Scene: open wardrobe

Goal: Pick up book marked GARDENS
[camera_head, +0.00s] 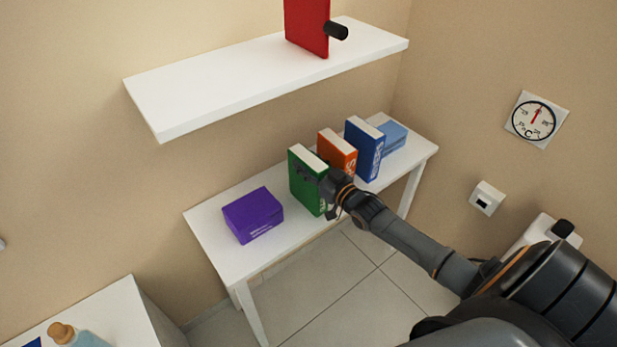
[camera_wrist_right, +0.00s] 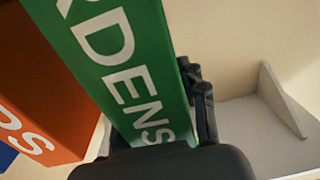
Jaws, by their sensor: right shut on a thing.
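The green book (camera_head: 303,183) stands upright at the front of the white table (camera_head: 215,252), between a purple book and an orange book. In the right wrist view the green book (camera_wrist_right: 115,65) shows large white letters reading "RDENS"; the start of the word is cut off. My right gripper (camera_head: 333,188) is shut on the green book from its front side. I cannot tell whether the book's base touches the table. My left gripper is not in view.
The orange book (camera_head: 338,150) stands close beside the green one, then a blue book (camera_head: 362,148) and a light blue item (camera_head: 393,138). The purple book (camera_head: 253,215) lies to the left. A white shelf (camera_head: 230,85) with a red book (camera_head: 306,28) hangs above.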

